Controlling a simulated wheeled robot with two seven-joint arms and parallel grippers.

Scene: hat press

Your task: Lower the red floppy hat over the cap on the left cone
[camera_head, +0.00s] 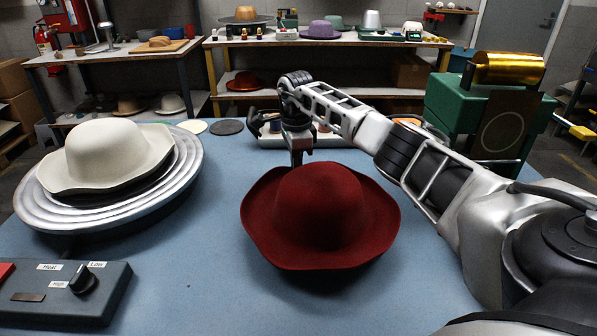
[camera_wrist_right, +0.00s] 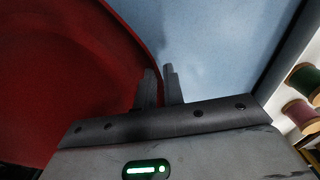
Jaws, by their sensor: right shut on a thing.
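The red floppy hat (camera_head: 322,205) is crown up in the middle of the blue table, and its brim fills the left of the right wrist view (camera_wrist_right: 70,75). My right gripper (camera_head: 297,160) is shut on the hat's far brim edge; the fingers (camera_wrist_right: 160,85) pinch it in the wrist view. A shadow lies under the near brim; I cannot tell how high the hat is. At left, a cream brimmed hat (camera_head: 110,150) sits on a stepped silver form (camera_head: 190,170), with a dark layer beneath its brim. The form's inner part is hidden. My left gripper is not in view.
A control box (camera_head: 65,290) with a knob stands at front left. A green machine with a gold roll (camera_head: 508,68) stands at back right. A tray with spools (camera_head: 325,140) and flat discs (camera_head: 227,127) lie at the back. The table between form and red hat is clear.

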